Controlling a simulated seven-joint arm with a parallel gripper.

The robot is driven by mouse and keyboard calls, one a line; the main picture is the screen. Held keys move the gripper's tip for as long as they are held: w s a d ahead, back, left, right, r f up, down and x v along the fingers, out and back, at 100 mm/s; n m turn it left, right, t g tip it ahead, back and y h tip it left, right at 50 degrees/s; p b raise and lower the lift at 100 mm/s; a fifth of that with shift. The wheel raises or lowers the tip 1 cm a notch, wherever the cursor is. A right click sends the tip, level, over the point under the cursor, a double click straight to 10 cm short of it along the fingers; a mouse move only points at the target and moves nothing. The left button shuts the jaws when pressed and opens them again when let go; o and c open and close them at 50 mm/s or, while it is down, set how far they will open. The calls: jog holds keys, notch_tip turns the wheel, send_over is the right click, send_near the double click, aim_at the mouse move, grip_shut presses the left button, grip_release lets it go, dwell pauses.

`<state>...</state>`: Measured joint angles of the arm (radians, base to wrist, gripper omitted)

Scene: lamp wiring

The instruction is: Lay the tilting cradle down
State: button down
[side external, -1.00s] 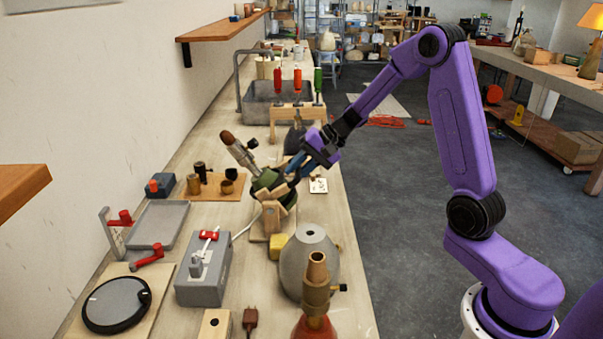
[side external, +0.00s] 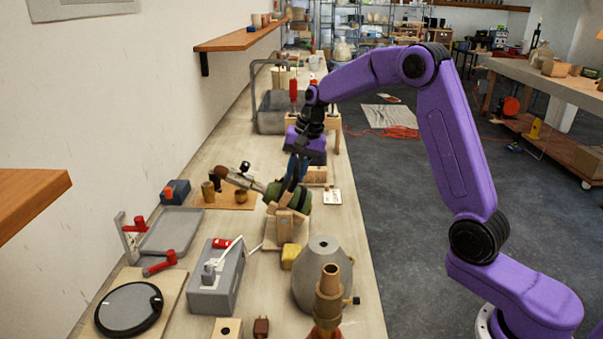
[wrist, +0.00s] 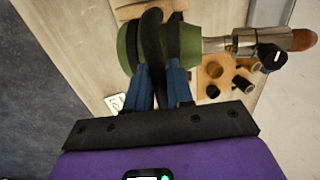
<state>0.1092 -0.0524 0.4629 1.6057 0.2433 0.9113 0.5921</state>
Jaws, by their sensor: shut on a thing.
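The tilting cradle (side external: 285,196) is a wooden frame on a wooden base on the bench. It carries a green lamp body (side external: 303,196) with a metal neck and a brown tip (side external: 222,172). The body lies close to level, its neck pointing left and slightly up. In the wrist view the green body (wrist: 128,46) runs across the top, its neck to the right. The fingers also show in the wrist view (wrist: 163,40).
A board with small dark and brown cups (side external: 226,198) stands left of the cradle. A grey cone shade (side external: 322,275), a yellow block (side external: 290,257) and a grey switch box (side external: 216,280) are nearer. A screwdriver rack (side external: 330,122) stands behind. The bench's right edge is close.

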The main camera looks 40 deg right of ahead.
aim_at(280, 185)
jog(key=shift+w+a+r+g+h, duration=0.2)
jog(key=shift+w+a+g+h, duration=1.1)
jog(key=shift+a+g+h, duration=0.1)
jog(key=shift+w+a, duration=0.1)
jog(key=shift+w, duration=0.05)
jog(key=shift+w+a+f, duration=0.15)
jog(key=shift+w+a, duration=0.05)
jog(key=shift+a, duration=0.1)
jog(key=c, duration=1.2)
grip_release()
jog(key=shift+o, duration=0.2)
jog(key=shift+d, duration=0.1)
jog(key=shift+r, duration=0.2)
notch_tip(280, 185, up, 12)
jog(key=shift+w+a+f, duration=0.25)
jog(key=shift+w+a, duration=0.1)
jog(key=shift+a, duration=0.05)
